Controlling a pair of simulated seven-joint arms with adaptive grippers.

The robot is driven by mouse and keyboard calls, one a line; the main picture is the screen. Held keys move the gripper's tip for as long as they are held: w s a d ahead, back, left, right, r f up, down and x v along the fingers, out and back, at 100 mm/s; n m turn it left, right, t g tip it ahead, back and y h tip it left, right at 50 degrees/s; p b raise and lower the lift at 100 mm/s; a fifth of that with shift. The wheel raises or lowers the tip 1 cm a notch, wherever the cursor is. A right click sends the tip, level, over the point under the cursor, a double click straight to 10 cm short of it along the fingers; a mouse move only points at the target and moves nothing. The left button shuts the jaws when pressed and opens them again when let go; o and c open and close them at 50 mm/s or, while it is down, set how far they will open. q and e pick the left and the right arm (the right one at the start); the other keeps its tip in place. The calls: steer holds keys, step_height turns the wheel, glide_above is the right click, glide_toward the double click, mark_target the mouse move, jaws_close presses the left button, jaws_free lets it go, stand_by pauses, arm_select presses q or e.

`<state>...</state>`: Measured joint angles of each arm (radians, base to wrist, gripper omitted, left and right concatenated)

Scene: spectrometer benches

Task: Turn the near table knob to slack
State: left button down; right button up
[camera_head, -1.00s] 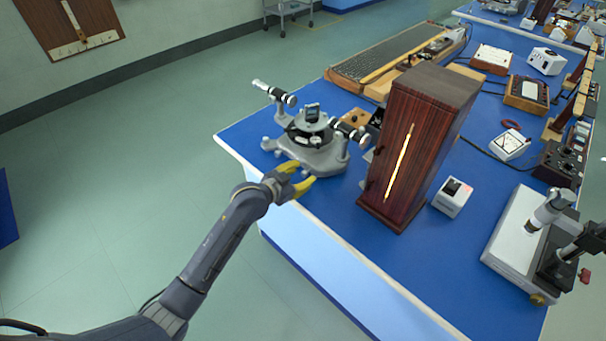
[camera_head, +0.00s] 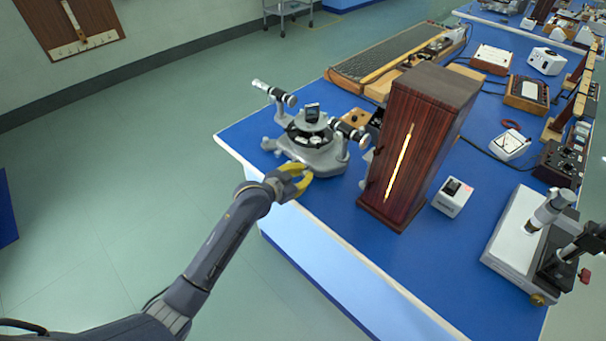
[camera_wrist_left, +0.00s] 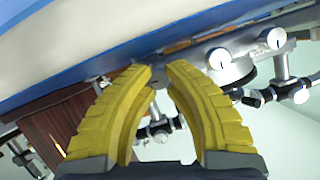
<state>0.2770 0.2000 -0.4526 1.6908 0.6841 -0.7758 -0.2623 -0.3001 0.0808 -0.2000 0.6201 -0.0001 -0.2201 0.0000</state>
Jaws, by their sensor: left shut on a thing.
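The spectrometer (camera_head: 312,150) stands on the blue bench's left corner, with a round table, a small dark prism holder (camera_head: 311,113) and two telescope tubes. My left gripper (camera_head: 305,176) reaches in from the left at the near side of its grey base. In the left wrist view, the yellow fingertips (camera_wrist_left: 159,72) are shut on a small grey knob (camera_wrist_left: 159,77), the near table knob. The fingers hide most of the knob, and its turn angle cannot be told. The spectrometer also shows in the left wrist view (camera_wrist_left: 232,68), upside down. My right gripper is not in view.
A tall dark wooden lamp box (camera_head: 424,140) with a bright slit stands close to the right of the spectrometer. A small white box (camera_head: 452,197) is beside it. The bench's white front edge (camera_head: 330,235) runs below my gripper. Open floor lies to the left.

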arm_select(q)
steer(key=shift+r, duration=0.2)
stand_by(0.3)
steer(key=shift+w+n, duration=0.1)
steer(key=shift+n, duration=0.2)
steer(key=n, duration=0.1)
steer(key=n+g+h, duration=0.2)
steer(key=shift+w+r+n, duration=0.15)
steer(key=shift+r+n, duration=0.1)
steer(key=shift+n, duration=0.15)
steer(key=shift+h, duration=0.4)
steer(key=c, duration=1.7)
jaws_free()
steer(key=o, duration=0.4)
steer(key=shift+a+f, duration=0.1)
steer(key=shift+f, duration=0.1)
steer(key=shift+o, duration=0.2)
steer(key=shift+f, duration=0.1)
